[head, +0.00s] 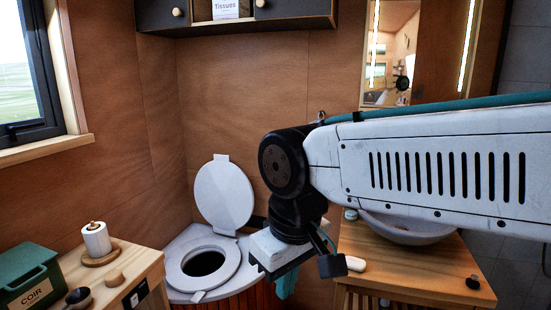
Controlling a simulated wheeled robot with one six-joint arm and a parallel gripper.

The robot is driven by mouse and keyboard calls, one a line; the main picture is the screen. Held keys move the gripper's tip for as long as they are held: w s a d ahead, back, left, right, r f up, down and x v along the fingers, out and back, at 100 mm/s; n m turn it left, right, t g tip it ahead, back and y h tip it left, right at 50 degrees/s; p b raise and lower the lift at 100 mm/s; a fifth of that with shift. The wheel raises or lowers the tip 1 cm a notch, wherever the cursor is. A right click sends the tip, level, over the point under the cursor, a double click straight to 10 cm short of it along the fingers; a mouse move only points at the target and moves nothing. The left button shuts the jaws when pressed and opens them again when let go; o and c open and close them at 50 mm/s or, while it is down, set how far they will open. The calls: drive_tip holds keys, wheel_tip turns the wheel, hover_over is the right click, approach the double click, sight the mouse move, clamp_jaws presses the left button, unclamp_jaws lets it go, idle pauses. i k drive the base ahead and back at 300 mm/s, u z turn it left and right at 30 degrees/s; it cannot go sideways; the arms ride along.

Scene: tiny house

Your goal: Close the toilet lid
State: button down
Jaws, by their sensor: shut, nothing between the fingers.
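The white toilet lid (223,193) stands raised, leaning back towards the wall in the corner. The white toilet seat (226,266) lies flat on the toilet below it, and the dark bowl opening shows through its middle. My gripper (325,272) is at the right of the toilet, apart from the lid, and points down and forward. It is shut and empty. The arm crosses the picture from the right and hides part of the wall and the area right of the toilet.
A wooden counter (150,262) at the left holds a green COIR box (27,275) and a paper roll (96,239). A wooden washstand (430,268) with a basin (402,231) stands at the right. Cabinets (285,12) hang above. The space above the seat looks free.

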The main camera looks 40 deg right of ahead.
sight(225, 197)
drive_tip(key=z, duration=0.6)
drive_tip(key=k, duration=0.4)
drive_tip(key=u, duration=0.2)
drive_tip(key=i, duration=1)
drive_tip(key=z, duration=0.85)
